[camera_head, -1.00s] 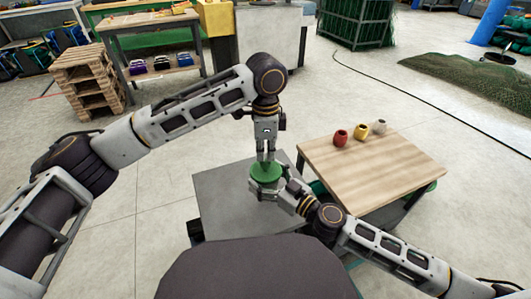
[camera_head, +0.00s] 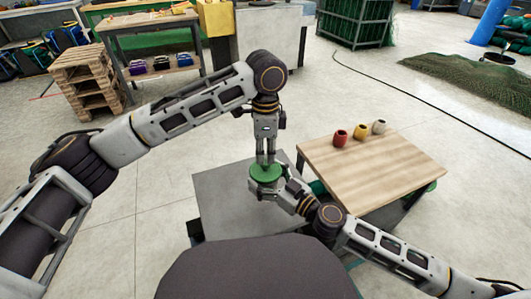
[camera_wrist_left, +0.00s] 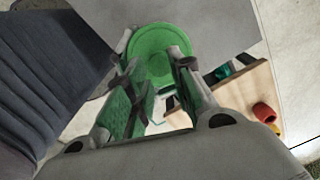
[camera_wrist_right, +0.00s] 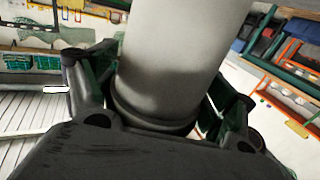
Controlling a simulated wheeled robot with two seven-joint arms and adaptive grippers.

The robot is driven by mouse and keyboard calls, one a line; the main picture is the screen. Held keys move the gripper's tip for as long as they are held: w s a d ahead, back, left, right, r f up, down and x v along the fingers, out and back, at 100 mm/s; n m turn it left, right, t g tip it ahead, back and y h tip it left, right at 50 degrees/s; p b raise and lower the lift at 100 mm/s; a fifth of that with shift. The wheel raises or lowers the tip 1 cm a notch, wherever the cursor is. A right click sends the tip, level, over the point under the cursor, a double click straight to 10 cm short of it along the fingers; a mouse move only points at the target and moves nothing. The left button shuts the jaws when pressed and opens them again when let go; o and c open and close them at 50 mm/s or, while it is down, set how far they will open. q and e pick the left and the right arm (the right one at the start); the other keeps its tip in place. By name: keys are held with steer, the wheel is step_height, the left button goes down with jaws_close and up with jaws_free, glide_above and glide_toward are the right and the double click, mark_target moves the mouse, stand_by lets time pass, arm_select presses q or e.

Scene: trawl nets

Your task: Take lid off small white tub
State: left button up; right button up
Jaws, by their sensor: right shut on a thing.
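The small white tub (camera_wrist_right: 165,60) fills the right wrist view as a pale upright cylinder between the fingers. Its round green lid (camera_head: 265,172) is on top of it in the head view, and its flat top also shows in the left wrist view (camera_wrist_left: 152,52). My right gripper (camera_head: 284,192) is shut on the tub's side. My left gripper (camera_head: 266,160) points straight down just over the lid, with its fingers apart and nothing seen between them but the lid's top. Whether the fingertips touch the lid cannot be told.
A grey table top (camera_head: 225,205) lies beneath the tub. To its right is a wooden table (camera_head: 385,175) with a red pot (camera_head: 340,137), a yellow pot (camera_head: 360,132) and a pale pot (camera_head: 379,127) along its far side. A pallet stack (camera_head: 85,78) stands back left.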

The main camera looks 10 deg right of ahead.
mark_target(266, 162)
arm_select(q)
step_height(266, 162, up, 11)
steer(key=shift+r, duration=0.15)
stand_by(0.4)
arm_select(e)
steer(key=shift+c, duration=0.7)
